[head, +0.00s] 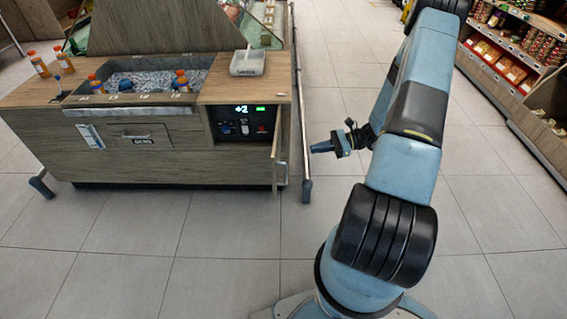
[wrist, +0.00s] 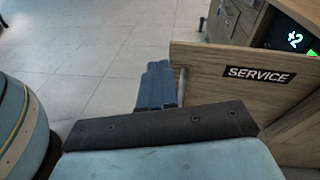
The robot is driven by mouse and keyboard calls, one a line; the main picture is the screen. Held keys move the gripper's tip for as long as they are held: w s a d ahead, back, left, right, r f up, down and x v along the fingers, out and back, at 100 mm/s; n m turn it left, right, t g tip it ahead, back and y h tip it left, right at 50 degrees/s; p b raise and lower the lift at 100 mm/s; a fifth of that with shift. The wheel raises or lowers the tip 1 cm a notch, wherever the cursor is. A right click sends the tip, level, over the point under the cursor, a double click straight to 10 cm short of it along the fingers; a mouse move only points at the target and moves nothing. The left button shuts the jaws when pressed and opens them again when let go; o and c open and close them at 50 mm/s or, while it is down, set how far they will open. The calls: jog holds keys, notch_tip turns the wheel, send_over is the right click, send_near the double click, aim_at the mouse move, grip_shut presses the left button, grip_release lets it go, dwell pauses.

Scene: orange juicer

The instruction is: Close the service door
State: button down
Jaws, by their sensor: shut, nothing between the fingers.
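The service door (head: 276,158) stands open at the right end of the wooden counter, swung out toward the front and seen nearly edge-on in the head view. In the wrist view the door (wrist: 235,90) shows its wooden face with a black SERVICE label. My gripper (head: 312,149) is to the right of the door, apart from it in the head view, with its fingers pointing left. In the wrist view my gripper (wrist: 157,68) has its fingers together and empty, just left of the door's free edge. Whether it touches the door cannot be told.
The door's compartment (head: 243,123) holds a dark panel with a lit display. A metal rail (head: 302,130) runs along the counter's right end, near my gripper. An ice bin (head: 150,82) with bottles and a white tray (head: 247,63) are on top. The floor in front is clear.

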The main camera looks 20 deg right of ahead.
notch_tip(320, 180, down, 7)
jog(key=d+m+t, duration=0.1)
jog(key=m+t, duration=0.2)
jog(key=m, duration=0.1)
jog(key=w+a+t, duration=0.1)
jog(key=w+a, duration=0.3)
jog(key=a, duration=0.8)
jog(key=shift+w+a+f+y, duration=0.2)
jog(key=shift+a+f+y, duration=0.15)
jog(key=shift+f, duration=0.1)
